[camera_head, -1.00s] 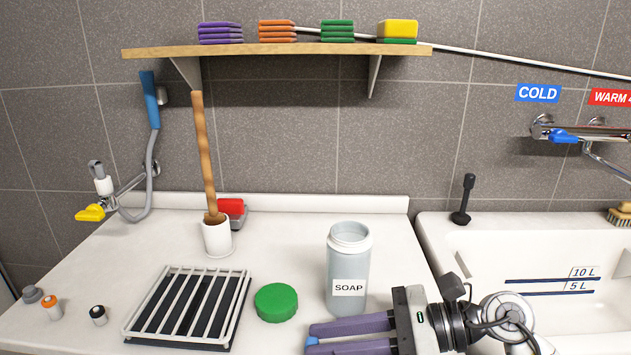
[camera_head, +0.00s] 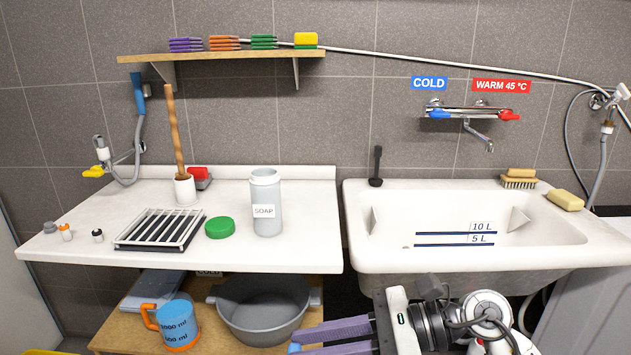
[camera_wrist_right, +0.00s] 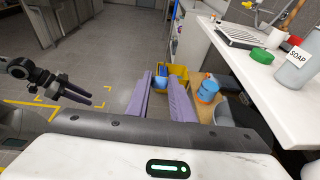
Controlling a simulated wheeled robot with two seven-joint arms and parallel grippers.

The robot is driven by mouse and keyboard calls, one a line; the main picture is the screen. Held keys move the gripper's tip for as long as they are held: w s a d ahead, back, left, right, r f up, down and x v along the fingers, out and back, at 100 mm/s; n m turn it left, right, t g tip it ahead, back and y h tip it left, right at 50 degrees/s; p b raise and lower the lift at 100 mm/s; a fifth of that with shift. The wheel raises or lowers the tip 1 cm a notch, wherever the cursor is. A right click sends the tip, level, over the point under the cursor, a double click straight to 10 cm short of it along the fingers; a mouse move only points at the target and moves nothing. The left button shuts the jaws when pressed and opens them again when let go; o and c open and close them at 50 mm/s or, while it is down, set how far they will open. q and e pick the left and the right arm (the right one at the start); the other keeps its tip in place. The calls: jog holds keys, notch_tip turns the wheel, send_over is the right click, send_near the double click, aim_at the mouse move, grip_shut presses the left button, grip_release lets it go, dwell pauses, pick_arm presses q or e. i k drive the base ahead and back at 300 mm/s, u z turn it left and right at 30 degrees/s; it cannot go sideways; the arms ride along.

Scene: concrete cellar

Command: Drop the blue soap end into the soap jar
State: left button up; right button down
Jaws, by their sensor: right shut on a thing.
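The soap jar (camera_head: 267,200) is a grey-white open-topped jar labelled SOAP, upright near the right end of the white counter. It also shows at the right edge of the right wrist view (camera_wrist_right: 293,72). My right gripper (camera_head: 296,348) is at the bottom of the head view, in front of and below the counter edge. Its purple fingers are shut on the small blue soap end (camera_head: 294,348), mostly hidden between the tips. The right wrist view shows blue between the fingertips (camera_wrist_right: 162,71). My left gripper (camera_wrist_right: 98,97) shows dark at the left there; its opening is unclear.
A green lid (camera_head: 220,228) and a slatted rack (camera_head: 160,229) lie left of the jar. The counter's front edge overhangs a lower shelf with a grey basin (camera_head: 262,318) and a blue measuring jug (camera_head: 177,322). A white sink (camera_head: 480,262) stands to the right.

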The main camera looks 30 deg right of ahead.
aim_at(269, 231)
jog(key=z, duration=1.15)
jog(key=i, duration=0.1)
jog(key=u, duration=0.4)
